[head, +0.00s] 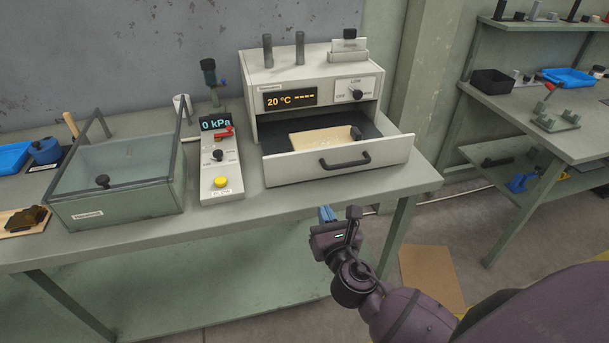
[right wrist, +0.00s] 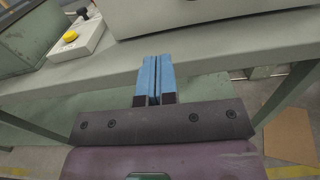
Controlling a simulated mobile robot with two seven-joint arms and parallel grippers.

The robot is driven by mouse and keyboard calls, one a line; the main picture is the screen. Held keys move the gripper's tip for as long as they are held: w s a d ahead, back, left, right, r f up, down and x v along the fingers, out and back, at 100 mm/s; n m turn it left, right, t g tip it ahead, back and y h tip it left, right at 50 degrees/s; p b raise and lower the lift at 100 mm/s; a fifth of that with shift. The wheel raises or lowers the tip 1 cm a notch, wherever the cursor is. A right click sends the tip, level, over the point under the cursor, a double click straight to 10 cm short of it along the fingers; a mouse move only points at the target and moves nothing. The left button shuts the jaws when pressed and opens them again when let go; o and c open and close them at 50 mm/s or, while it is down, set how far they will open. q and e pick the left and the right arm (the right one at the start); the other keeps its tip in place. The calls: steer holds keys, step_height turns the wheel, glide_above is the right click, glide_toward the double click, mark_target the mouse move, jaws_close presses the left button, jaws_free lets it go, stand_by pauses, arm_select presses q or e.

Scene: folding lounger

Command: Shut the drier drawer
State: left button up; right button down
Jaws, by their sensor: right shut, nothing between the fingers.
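The drier (head: 312,75) is a pale box on the bench, with a display reading 20 °C and a dial. Its drawer (head: 390,151) is pulled out toward me and shows a dark handle (head: 345,161). A tan board with a small dark block (head: 320,138) lies in the drawer. My right gripper (head: 327,213) is shut and empty, in front of the bench edge and below the drawer front, apart from it. Its blue fingers (right wrist: 154,78) lie together in the right wrist view, where the drawer front (right wrist: 200,15) shows only at the top. My left gripper is not in view.
Left of the drier stand a control unit (head: 220,165) reading 0 kPa and a glass-lidded box (head: 120,175). The bench edge (head: 265,208) lies just beyond my right gripper. A second bench (head: 560,130) stands at right. The floor between the benches holds a flat brown sheet (head: 430,275).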

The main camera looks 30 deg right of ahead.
arm_select(q)
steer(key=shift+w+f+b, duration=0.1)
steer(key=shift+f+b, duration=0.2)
steer(key=shift+b, duration=0.2)
arm_select(e)
glide_toward(296, 148)
steer(key=s, duration=0.1)
steer(key=s+r, duration=0.1)
steer(key=s+a+r, duration=0.1)
steer(key=s, duration=0.1)
steer(key=shift+s+a, duration=0.1)
steer(key=shift+w+n, duration=0.3)
steer(key=shift+w, duration=0.05)
steer(key=b+x, duration=0.1)
steer(key=x, duration=1)
steer(key=shift+f, duration=0.15)
steer(key=shift+w, duration=0.35)
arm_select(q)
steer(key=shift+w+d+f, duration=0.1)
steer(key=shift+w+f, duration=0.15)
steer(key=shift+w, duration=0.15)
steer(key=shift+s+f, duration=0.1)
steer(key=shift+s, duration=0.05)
